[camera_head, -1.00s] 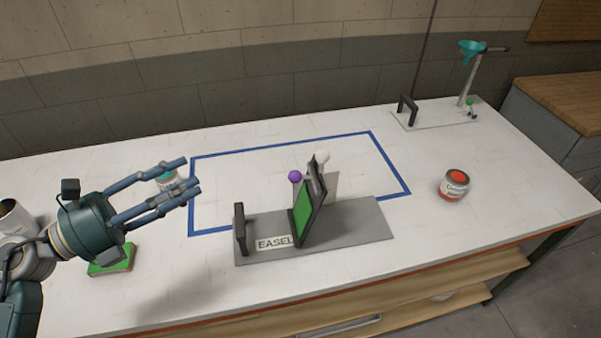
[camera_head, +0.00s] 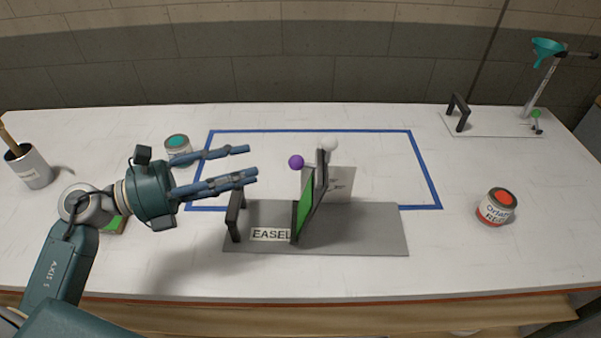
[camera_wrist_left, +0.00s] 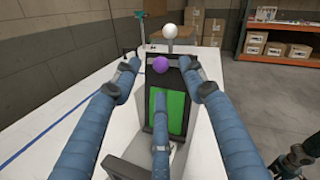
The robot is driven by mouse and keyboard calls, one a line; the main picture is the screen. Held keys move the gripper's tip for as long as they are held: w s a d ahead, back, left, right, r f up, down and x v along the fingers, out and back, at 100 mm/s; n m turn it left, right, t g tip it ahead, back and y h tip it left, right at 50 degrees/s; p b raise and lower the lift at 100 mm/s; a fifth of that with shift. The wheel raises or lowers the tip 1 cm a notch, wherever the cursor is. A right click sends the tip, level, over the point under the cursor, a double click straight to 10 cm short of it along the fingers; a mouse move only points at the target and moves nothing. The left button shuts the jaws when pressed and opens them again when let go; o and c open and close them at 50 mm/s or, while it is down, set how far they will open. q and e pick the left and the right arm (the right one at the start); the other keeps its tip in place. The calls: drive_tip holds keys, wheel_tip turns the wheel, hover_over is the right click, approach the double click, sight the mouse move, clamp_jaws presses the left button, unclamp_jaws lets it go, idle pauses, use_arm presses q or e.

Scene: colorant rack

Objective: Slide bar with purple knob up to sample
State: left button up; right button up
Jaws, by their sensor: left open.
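The easel (camera_head: 380,232) is a grey base on the white table, with a black upright panel that carries a green sample (camera_head: 307,205). The purple knob (camera_head: 296,162) stands near the panel's top, on its left side. A white knob (camera_head: 328,143) stands beyond it. My left gripper (camera_head: 252,162) is open and empty, left of the purple knob and apart from it, its fingers pointing right. In the left wrist view the purple knob (camera_wrist_left: 160,64) and the green sample (camera_wrist_left: 169,112) show between the fingers. My right gripper is out of view.
A black handle (camera_head: 235,215) rises at the easel base's left end. A teal-labelled can (camera_head: 178,145) stands behind my left gripper, and a red-labelled can (camera_head: 496,207) stands at right. A funnel stand (camera_head: 541,88) is at back right. Blue tape outlines mostly clear table.

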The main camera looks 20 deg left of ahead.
sight(291, 159)
use_arm(q)
drive_tip(key=p+x, duration=0.1)
drive_tip(key=x, duration=0.2)
drive_tip(key=f+p+x, duration=0.1)
drive_tip(key=x, duration=0.2)
drive_tip(key=p+x, duration=0.1)
drive_tip(key=x, duration=0.3)
drive_tip(key=shift+f, duration=0.3)
drive_tip(key=shift+w+d+f, duration=0.2)
drive_tip(key=shift+d, duration=0.25)
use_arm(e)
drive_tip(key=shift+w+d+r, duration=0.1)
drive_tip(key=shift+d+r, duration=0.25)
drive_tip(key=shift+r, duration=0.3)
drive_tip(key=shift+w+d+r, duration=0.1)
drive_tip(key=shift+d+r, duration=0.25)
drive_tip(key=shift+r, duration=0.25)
use_arm(q)
clamp_jaws()
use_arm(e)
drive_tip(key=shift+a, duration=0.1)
